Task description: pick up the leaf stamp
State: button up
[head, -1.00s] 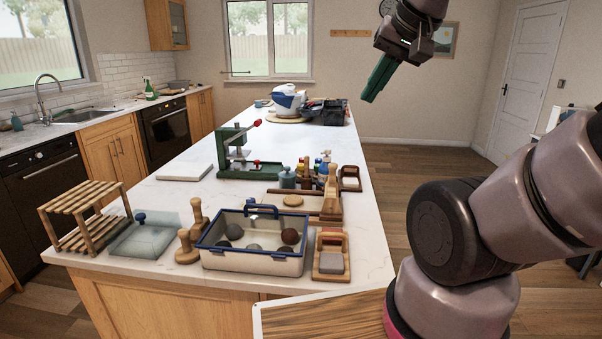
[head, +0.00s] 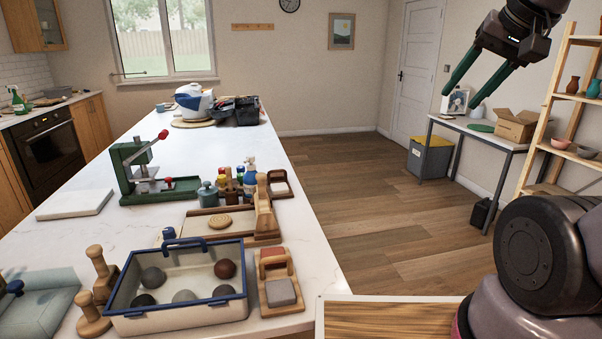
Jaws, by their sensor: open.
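I cannot tell for sure which thing is the leaf stamp; no leaf pattern shows. Two wooden knob-handled pieces stand at the counter's near left: a rear one (head: 102,270) and a front one (head: 93,316), both upright beside the blue-rimmed bin. Their undersides are hidden. Another wooden upright piece (head: 265,207) stands on a board behind the bin. My gripper (head: 460,99) is at the upper right, with two green fingers apart and nothing between them. It is raised, well away from the counter pieces.
The blue-rimmed bin (head: 180,315) holds several round lumps. A wooden holder (head: 268,300) with a grey block sits to its right. A green press (head: 135,175), bottles (head: 249,175) and a white slab (head: 75,204) stand farther back. Floor (head: 370,220) right of the counter is clear.

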aim_at(221, 179)
jog(key=z, duration=0.5)
jog(key=l+z, duration=0.1)
jog(key=z, duration=0.4)
jog(key=i+z, duration=0.1)
jog(key=z, duration=0.85)
jog(key=i+u, duration=0.2)
jog(key=i, duration=0.3)
jog(key=i+l+u, duration=0.15)
jog(key=i, duration=0.3)
jog(key=i+j+u, duration=0.1)
jog(key=u, duration=0.3)
jog(key=i+u, duration=0.5)
jog(key=u, duration=0.3)
jog(key=i+l+u, duration=0.1)
jog(key=u, duration=0.25)
jog(key=i+j+u, duration=0.15)
jog(key=i+u, duration=0.15)
jog(key=u, duration=0.15)
jog(key=i+u, duration=0.65)
jog(key=u, duration=0.25)
jog(key=i+l+u, duration=0.25)
jog(key=u, duration=0.2)
jog(key=i+u, duration=0.1)
jog(key=u, duration=0.75)
jog(key=i+l+u, duration=0.1)
jog(key=u, duration=0.3)
jog(key=i+u, duration=0.1)
jog(key=u, duration=0.35)
